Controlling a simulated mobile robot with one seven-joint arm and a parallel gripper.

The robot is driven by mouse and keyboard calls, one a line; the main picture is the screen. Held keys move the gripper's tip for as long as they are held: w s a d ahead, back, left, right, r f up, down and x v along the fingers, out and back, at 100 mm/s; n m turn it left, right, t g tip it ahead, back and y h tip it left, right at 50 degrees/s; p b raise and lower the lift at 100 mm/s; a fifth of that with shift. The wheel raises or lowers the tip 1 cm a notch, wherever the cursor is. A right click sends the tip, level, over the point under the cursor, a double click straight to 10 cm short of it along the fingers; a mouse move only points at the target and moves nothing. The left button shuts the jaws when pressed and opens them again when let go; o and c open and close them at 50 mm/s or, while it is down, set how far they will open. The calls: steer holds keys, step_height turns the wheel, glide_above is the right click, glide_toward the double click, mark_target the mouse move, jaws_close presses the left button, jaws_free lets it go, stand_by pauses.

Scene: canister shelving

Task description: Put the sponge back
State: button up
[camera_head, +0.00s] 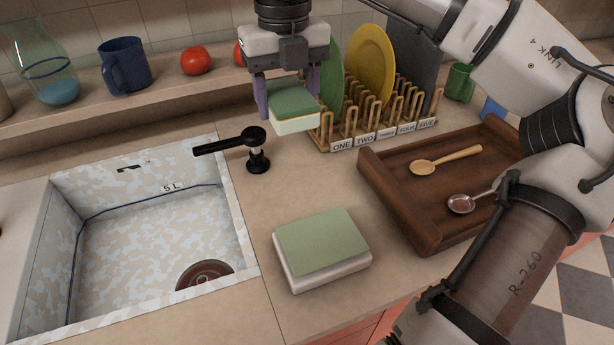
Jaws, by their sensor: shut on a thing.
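A pale block with a flat green top (322,243) lies on the counter, nearer the camera and apart from the held sponge. I cannot tell whether this block is a holder or another sponge.
A sink (150,240) with a black tap (257,150) is at left. The wooden rack (352,130) holds plates. A brown tray (400,205) with two spoons is at right. A blue mug (125,65), glass jug (45,62) and tomatoes stand on the back ledge.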

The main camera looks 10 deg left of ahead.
mark_target(295, 197)
steer(key=shift+w+d+f, duration=0.1)
steer(key=shift+w+d, duration=0.05)
steer(key=shift+w, duration=0.4)
step_height(295, 197, down, 19)
steer(key=p, duration=0.3)
steer(key=shift+f+p, duration=0.15)
steer(key=shift+p, duration=0.2)
steer(key=shift+f, duration=0.15)
steer(key=shift+f+b, duration=0.2)
steer(key=shift+b, duration=0.1)
steer(key=o, duration=0.9)
steer(key=shift+o, duration=0.2)
step_height(295, 197, up, 12)
steer(key=b, duration=0.1)
steer(key=shift+r+b, duration=0.2)
steer(key=shift+b, duration=0.2)
